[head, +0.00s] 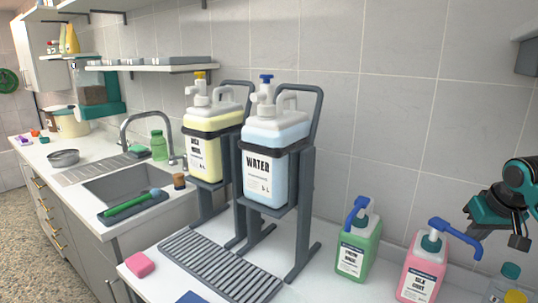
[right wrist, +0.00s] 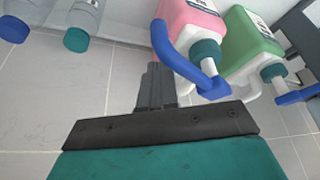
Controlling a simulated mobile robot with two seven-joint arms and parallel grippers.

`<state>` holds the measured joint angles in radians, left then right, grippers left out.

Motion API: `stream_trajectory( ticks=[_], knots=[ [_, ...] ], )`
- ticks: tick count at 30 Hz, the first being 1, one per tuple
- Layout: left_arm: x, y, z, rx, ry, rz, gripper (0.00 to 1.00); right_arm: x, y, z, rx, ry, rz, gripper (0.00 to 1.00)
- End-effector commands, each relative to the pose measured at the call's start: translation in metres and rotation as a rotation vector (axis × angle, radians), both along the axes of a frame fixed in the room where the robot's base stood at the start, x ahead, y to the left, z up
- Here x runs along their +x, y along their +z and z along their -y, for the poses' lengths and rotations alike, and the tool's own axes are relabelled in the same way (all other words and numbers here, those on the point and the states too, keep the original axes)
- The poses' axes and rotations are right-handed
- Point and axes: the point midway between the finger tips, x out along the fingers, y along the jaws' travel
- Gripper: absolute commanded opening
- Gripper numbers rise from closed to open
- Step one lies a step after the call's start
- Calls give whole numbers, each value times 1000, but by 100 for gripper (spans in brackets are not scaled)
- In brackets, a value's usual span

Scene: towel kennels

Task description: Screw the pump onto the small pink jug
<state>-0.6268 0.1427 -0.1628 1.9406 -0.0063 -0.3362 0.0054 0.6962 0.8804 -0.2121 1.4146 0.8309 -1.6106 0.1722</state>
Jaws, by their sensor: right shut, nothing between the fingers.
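The small pink jug (head: 424,272) stands upright on the counter at the right in the head view. A blue pump (head: 457,238) with a teal collar (head: 432,243) sits upright on its neck, its spout pointing right. How tightly the collar is seated cannot be told. My right gripper (head: 474,232) is shut and empty, near the spout end in the head view. In the right wrist view its closed fingers (right wrist: 154,86) are beside the pump (right wrist: 178,62) and the pink jug (right wrist: 192,22), with no clear contact. My left gripper is out of view.
A green jug (head: 359,245) with a blue pump stands left of the pink one. Clear bottles (head: 509,283) stand at the right edge. A rack holds the water jug (head: 270,165) and a yellow jug. The tiled wall (head: 385,110) is behind.

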Motion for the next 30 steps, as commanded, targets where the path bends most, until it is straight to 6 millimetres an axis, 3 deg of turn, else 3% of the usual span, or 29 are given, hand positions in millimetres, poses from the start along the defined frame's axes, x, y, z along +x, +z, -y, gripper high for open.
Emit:
stream_trajectory(
  ticks=[30],
  knots=[
    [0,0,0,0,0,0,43,-14,0,-16,0,0,-1,0]
  ],
)
